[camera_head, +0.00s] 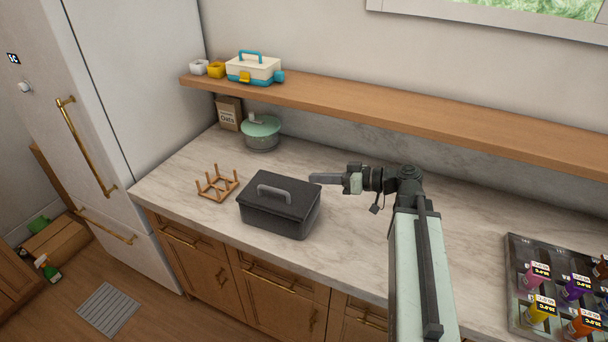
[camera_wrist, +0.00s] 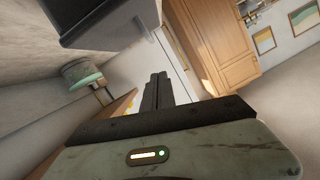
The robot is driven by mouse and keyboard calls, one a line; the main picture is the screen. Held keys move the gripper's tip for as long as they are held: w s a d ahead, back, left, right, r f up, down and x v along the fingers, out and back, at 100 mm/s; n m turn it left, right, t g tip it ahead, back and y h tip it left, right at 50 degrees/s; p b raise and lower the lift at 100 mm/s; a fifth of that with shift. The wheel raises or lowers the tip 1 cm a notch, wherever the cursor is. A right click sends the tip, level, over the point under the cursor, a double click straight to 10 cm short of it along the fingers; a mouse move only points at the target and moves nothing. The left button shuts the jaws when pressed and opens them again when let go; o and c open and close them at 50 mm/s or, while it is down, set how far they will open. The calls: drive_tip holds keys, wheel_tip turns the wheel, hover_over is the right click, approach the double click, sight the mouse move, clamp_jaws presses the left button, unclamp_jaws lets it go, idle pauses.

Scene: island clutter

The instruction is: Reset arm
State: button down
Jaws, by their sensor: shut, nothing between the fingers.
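My gripper (camera_head: 318,179) is shut and empty. In the head view it is stretched out to the left above the marble counter, just right of and near the upper right edge of a dark lidded box (camera_head: 280,212) with a grey handle. I cannot tell the exact gap to the box. In the wrist view my gripper's closed fingers (camera_wrist: 158,90) point up the picture. A dark box-like shape (camera_wrist: 92,18) fills the top left there, and the green-lidded pot (camera_wrist: 82,74) shows at the left.
On the counter (camera_head: 180,178) are a wooden peg rack (camera_head: 217,184), a pot with a green lid (camera_head: 261,132), an oats bag (camera_head: 229,113) and a tray of bottles (camera_head: 520,262). A wooden shelf (camera_head: 420,113) runs along the wall, carrying a cream-and-teal toolbox (camera_head: 254,69).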

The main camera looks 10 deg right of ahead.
drive_tip(key=s+a+f+n+g, duration=0.2)
drive_tip(key=a, duration=0.6)
drive_tip(key=s+f+m+g+h, duration=0.1)
drive_tip(key=f+h, duration=0.1)
drive_tip(key=f, duration=0.2)
drive_tip(key=s+f+m+g+h, duration=0.1)
drive_tip(key=s+f+h, duration=0.1)
drive_tip(key=f+h, duration=0.1)
drive_tip(key=s+f+m+g+h, duration=0.1)
drive_tip(key=s+f+g+h, duration=0.1)
drive_tip(key=f, duration=0.4)
drive_tip(key=shift+s+a, duration=0.2)
drive_tip(key=shift+a, duration=0.15)
drive_tip(key=d+f+m+h, duration=0.1)
drive_tip(key=d, duration=0.1)
drive_tip(key=s+d+f+m+h, duration=0.1)
drive_tip(key=d+h, duration=0.1)
drive_tip(key=shift+f, duration=0.2)
drive_tip(key=d+m+h, duration=0.1)
drive_tip(key=d, duration=0.1)
drive_tip(key=d+m+h, duration=0.1)
drive_tip(key=d+m, duration=0.1)
drive_tip(key=s+d+f+m+h, duration=0.1)
drive_tip(key=d, duration=0.2)
drive_tip(key=shift+m+g+h, duration=0.3)
drive_tip(key=shift+g, duration=0.1)
drive_tip(key=shift+d+f+m, duration=0.1)
drive_tip(key=shift+d+m, duration=0.15)
drive_tip(key=shift+m, duration=0.35)
